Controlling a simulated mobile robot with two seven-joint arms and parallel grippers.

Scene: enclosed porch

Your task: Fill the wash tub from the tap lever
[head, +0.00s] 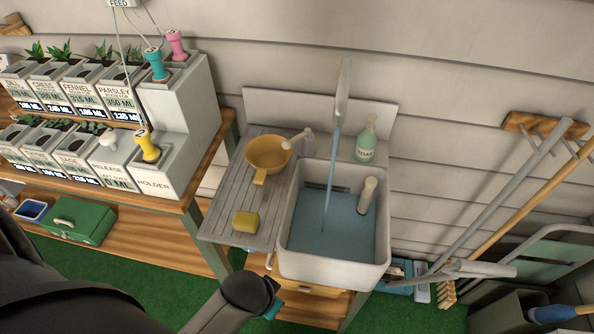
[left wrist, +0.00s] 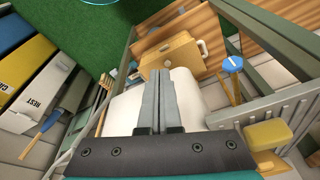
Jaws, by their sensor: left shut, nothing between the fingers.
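The white wash tub (head: 284,235) holds blue water (head: 335,238), with its surface below the rim. A thin stream (head: 331,180) falls into it from the tall grey spout (head: 343,92) behind. A pale-knobbed lever (head: 297,139) sticks out beside the tub's back left corner. A cream upright cylinder (head: 368,195) stands in the water. My left gripper (left wrist: 160,95) is shut and empty, seen against the white tub (left wrist: 190,92) in the left wrist view. In the head view my left wrist is low, in front of the tub; its fingers are hidden. My right gripper is out of view.
A yellow pan (head: 268,152) and sponge (head: 245,222) lie on the slatted drainboard (head: 222,200). A green soap bottle (head: 366,140) stands behind the tub. Planters and a dispenser (head: 205,100) fill the left bench. Long-handled tools (head: 508,205) lean at right.

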